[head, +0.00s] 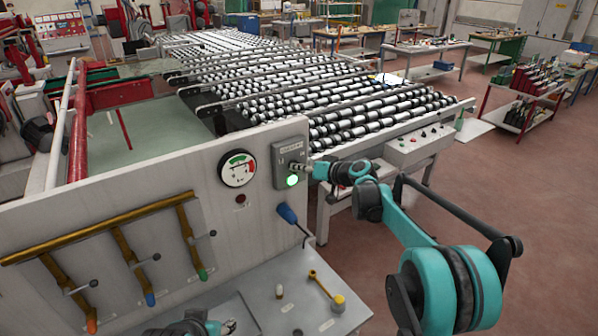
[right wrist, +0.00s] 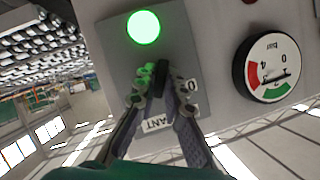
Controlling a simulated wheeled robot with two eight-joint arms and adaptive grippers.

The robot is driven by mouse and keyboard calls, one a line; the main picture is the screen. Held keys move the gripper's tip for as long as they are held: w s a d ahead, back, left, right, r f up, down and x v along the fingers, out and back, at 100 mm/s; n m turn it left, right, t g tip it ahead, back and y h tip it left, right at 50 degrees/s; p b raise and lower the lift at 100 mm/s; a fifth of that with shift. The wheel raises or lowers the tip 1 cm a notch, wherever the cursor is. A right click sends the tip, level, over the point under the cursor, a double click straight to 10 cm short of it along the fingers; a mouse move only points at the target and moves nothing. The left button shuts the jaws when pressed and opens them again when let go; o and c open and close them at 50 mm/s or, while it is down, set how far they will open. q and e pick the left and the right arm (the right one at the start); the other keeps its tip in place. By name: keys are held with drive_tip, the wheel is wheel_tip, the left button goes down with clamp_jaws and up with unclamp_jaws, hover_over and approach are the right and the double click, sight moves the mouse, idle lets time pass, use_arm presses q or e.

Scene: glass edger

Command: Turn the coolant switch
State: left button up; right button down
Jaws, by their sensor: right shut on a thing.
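The coolant switch box (head: 290,152) is a grey plate at the right end of the light panel, with a lit green lamp (head: 292,181). In the right wrist view the lamp (right wrist: 143,27) glows above the dark switch knob (right wrist: 162,72). My right gripper (head: 301,169) reaches the box from the right; in the right wrist view its fingers (right wrist: 160,90) are shut around the knob, hiding part of it and the label. Part of my left gripper (head: 228,326) shows at the bottom edge, away from the switch; its fingers are not clear.
A round gauge (head: 238,169) sits left of the box; a blue handle (head: 287,213) hangs below. Yellow pipes with several levers (head: 150,255) are at left. A roller conveyor (head: 330,105) lies behind the panel. The floor (head: 530,210) at right is clear.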

drive_tip(key=shift+d+m+y+b, duration=0.1)
drive_tip(key=shift+m+y+b, duration=0.35)
drive_tip(key=shift+m, duration=0.35)
drive_tip(key=c, duration=1.6)
unclamp_jaws()
drive_tip(key=v, duration=1.2)
drive_tip(key=shift+d+f, duration=0.1)
